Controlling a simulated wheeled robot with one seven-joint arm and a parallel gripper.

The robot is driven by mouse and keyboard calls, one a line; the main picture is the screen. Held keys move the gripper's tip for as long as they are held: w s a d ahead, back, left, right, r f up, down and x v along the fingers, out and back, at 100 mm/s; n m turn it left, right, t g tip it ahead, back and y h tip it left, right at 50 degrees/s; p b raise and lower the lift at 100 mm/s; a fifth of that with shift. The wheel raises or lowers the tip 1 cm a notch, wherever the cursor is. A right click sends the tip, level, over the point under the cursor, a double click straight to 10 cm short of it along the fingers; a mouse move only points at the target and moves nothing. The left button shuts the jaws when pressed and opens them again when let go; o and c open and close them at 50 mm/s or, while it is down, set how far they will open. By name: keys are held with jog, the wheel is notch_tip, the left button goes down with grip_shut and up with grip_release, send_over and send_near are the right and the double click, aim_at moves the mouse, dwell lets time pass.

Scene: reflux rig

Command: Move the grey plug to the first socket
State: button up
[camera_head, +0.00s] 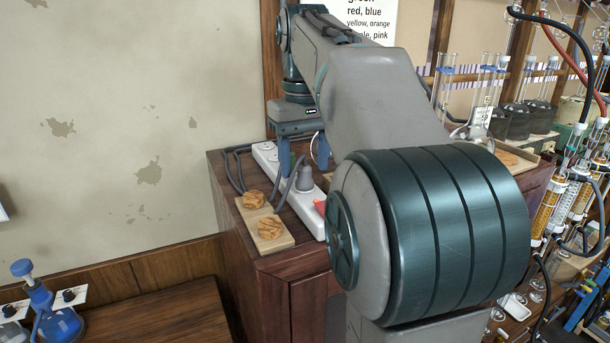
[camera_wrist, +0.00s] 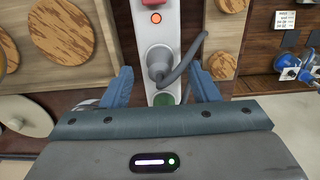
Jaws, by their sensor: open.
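The grey plug (camera_head: 305,180) sits upright in the white power strip (camera_head: 309,221) on the dark wooden cabinet. In the wrist view the plug (camera_wrist: 160,62) has a grey cable curving away to the right. My gripper (camera_head: 304,167) is open, with its blue fingers pointing down near the plug. In the wrist view the gripper (camera_wrist: 161,76) has one finger on each side of the strip, with the plug between and slightly beyond the tips, not gripped. A green round patch (camera_wrist: 163,98) shows on the strip nearer my palm. An orange-lit spot (camera_wrist: 156,18) lies beyond the plug. My arm hides part of the strip.
Wooden knobs on a board (camera_head: 270,229) stand just left of the strip. Dark cables (camera_head: 238,170) loop at its back left. Glassware and tubes (camera_head: 560,200) crowd the right side. A bench with a blue bottle (camera_head: 45,300) is low at left. The wall side is clear.

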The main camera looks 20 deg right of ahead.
aim_at(304, 166)
notch_tip(304, 166, up, 12)
jog(key=p, duration=0.4)
jog(key=shift+f, duration=0.2)
